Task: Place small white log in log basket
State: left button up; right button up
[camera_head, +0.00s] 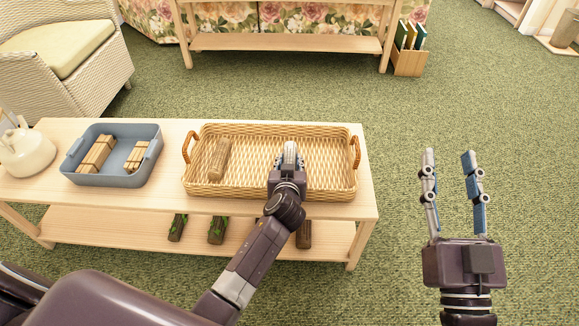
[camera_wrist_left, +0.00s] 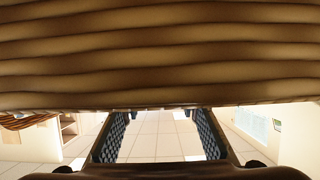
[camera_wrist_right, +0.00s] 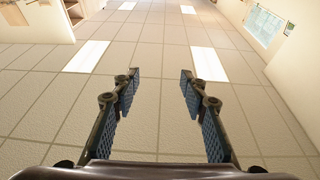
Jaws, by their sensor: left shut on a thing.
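The log basket (camera_head: 330,180) is a long, shallow wicker tray with two brown handles on the table. A brown log (camera_head: 219,158) lies in its left part. My left gripper (camera_head: 289,158) is over the basket's right half, shut on the small white log (camera_head: 290,147), whose pale end shows between the fingers. The rest of that log is hidden by the gripper. In the left wrist view, woven wicker (camera_wrist_left: 160,55) fills the top, close to the fingers. My right gripper (camera_head: 454,190) is open and empty over the carpet, right of the table.
The wooden table (camera_head: 170,195) also bears a blue-grey bin (camera_head: 112,181) with bundled sticks and a white kettle (camera_head: 25,152). Several dark logs, one of them here (camera_head: 217,230), lie on its lower shelf. Green carpet (camera_head: 400,110) is clear behind and right of it.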

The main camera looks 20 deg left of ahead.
pick_arm(q)
jog(key=shift+f+b, duration=0.3)
jog(key=shift+f, duration=0.55)
pick_arm(e)
jog(key=r, duration=0.1)
jog(key=s+r+t, duration=0.1)
jog(key=s+r+t+y, duration=0.1)
jog(key=r, duration=0.1)
pick_arm(q)
jog(key=shift+f, duration=0.15)
pick_arm(e)
jog(key=shift+s+r+t, duration=0.2)
jog(key=shift+r+t, duration=0.1)
pick_arm(q)
jog(key=o, duration=1.2)
jog(key=shift+o, duration=0.2)
pick_arm(e)
jog(key=shift+r, duration=0.1)
